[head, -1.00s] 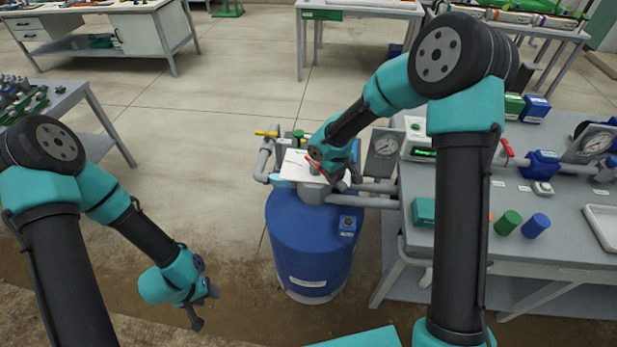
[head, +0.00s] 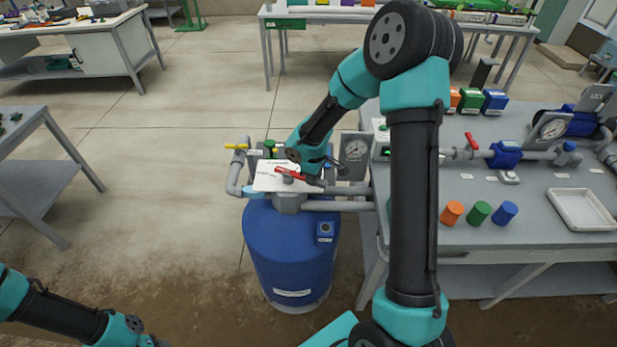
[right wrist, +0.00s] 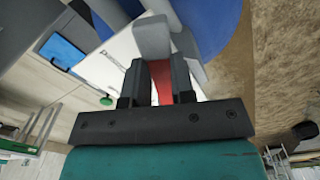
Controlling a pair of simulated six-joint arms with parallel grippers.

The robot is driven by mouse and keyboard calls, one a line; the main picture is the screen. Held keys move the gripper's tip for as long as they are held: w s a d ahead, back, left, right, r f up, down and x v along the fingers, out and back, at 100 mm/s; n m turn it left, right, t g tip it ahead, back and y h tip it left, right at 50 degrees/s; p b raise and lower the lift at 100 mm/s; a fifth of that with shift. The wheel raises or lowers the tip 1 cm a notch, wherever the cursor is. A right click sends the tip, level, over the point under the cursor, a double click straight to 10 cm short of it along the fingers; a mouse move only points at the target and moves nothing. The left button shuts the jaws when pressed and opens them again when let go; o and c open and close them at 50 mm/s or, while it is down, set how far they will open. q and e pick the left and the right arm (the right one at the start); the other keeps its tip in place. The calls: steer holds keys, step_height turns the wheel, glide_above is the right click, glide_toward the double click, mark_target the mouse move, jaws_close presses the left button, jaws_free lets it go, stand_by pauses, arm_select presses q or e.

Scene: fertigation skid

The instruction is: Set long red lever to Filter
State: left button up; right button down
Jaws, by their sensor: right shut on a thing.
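The long red lever (head: 290,174) sits on a grey valve body on top of the blue tank, in front of a white label plate (head: 272,176). It slants slightly down to the right in the head view. My right gripper (right wrist: 160,85) is shut on the lever; the red shows between its two dark fingers in the right wrist view. The print on the plate is too small to read. My left arm is at the bottom left of the head view, with its gripper cut off by the frame.
The blue tank (head: 292,255) stands on the floor, with grey pipes and a yellow-handled valve (head: 236,147) at its left. A gauge (head: 356,150) is close to the right of my gripper. The bench at right carries coloured caps (head: 478,212) and a white tray (head: 583,209).

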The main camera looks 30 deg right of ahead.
steer(key=shift+w, duration=0.1)
steer(key=c, duration=1)
jaws_free()
steer(key=shift+o, duration=0.2)
steer(key=shift+r, duration=0.1)
step_height(320, 180, up, 17)
steer(key=shift+r, duration=0.15)
